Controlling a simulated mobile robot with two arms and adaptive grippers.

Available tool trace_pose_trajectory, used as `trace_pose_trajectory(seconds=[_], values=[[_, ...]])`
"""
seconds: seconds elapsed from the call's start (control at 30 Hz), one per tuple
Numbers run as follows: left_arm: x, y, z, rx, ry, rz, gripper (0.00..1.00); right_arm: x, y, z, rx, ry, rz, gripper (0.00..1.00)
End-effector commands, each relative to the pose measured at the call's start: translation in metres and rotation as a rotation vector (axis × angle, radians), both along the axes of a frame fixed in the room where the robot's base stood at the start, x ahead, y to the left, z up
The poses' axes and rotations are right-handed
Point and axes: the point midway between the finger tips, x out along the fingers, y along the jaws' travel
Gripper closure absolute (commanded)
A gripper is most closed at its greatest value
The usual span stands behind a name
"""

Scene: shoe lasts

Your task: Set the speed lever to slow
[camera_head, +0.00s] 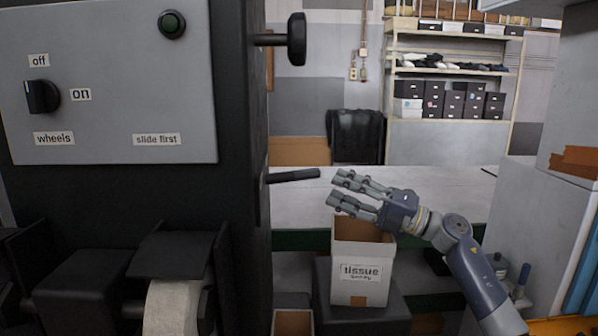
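A black bar-shaped lever (293,175) sticks out to the right from the side of the dark machine (240,120). It looks roughly level, tilted slightly up at its free end. No slow or fast marking shows beside it, so I cannot tell its setting or whether it is the speed lever. My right gripper (340,191) is just right of the lever's free end in the picture, fingers pointing left and apart, with nothing between them. Whether it touches the lever is unclear, but a small gap shows. My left gripper is not in view.
A black round handle (296,40) protrudes above the lever. An open tissue box (361,290) stands below my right gripper. A bench (440,190) lies behind.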

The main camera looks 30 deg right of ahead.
Motion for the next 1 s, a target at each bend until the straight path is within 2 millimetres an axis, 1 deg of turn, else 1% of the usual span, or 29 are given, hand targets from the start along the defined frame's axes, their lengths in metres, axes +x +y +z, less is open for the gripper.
trace_pose_trajectory(seconds=[0.03, 0.27, 0.37, 0.5, 0.7, 0.93, 0.97, 1.0], values=[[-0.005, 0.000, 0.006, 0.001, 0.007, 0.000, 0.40, 0.005, 0.005, 0.006, 0.003, -0.002, 0.003, 0.60], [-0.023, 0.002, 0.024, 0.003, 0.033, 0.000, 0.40, 0.037, 0.034, 0.020, 0.005, -0.002, 0.002, 0.60], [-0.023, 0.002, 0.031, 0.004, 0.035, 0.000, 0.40, 0.050, 0.045, 0.024, 0.005, -0.002, 0.003, 0.60], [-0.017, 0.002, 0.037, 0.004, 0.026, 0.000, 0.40, 0.063, 0.056, 0.027, 0.004, -0.001, 0.002, 0.60], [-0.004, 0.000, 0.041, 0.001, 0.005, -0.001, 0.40, 0.071, 0.063, 0.027, 0.001, 0.000, 0.001, 0.60], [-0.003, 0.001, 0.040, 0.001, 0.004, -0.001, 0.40, 0.071, 0.063, 0.027, 0.001, 0.001, 0.000, 0.60], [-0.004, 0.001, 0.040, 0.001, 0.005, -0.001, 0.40, 0.071, 0.063, 0.027, 0.001, 0.001, 0.000, 0.65], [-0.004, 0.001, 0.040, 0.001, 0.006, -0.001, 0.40, 0.071, 0.063, 0.027, 0.001, 0.001, 0.000, 0.74]])
